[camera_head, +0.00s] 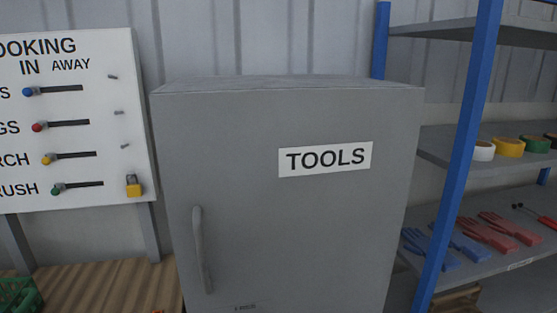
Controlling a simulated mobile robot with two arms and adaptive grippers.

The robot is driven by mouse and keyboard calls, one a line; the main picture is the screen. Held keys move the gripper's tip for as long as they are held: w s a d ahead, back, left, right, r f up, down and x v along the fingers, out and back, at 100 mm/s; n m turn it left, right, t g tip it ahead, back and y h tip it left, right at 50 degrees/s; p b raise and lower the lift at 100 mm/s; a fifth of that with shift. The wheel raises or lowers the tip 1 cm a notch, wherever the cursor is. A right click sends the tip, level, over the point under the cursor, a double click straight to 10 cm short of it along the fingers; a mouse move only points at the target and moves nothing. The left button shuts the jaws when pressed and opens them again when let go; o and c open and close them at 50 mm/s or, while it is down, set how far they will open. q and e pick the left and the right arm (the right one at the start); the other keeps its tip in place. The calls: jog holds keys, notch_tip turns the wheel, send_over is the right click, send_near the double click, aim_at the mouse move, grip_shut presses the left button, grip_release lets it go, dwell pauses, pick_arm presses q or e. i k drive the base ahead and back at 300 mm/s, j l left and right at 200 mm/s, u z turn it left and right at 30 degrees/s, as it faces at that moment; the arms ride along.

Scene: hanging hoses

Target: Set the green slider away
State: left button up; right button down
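A white board (95,150) hangs at the left with several rows of sliders under the heading letters "OOKING", "IN" and "AWAY"; its left part is cut off by the picture's edge. The green slider (56,190) is a small knob in the bottom row, labelled with the letters "RUSH". It sits at the left end of its dark slot (85,185), the end away from the "AWAY" heading. Blue, red and yellow knobs in the rows above also sit at the left ends of their slots. Neither of my grippers is in view.
A grey cabinet (240,180) marked "TOOLS" stands in the middle, right of the board. A yellow padlock (134,187) hangs at the board's lower right. A blue-posted shelf (460,150) holds tape rolls and gloves at right. A green crate (18,295) is at lower left.

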aim_at(55, 191)
jog(key=u, duration=1.25)
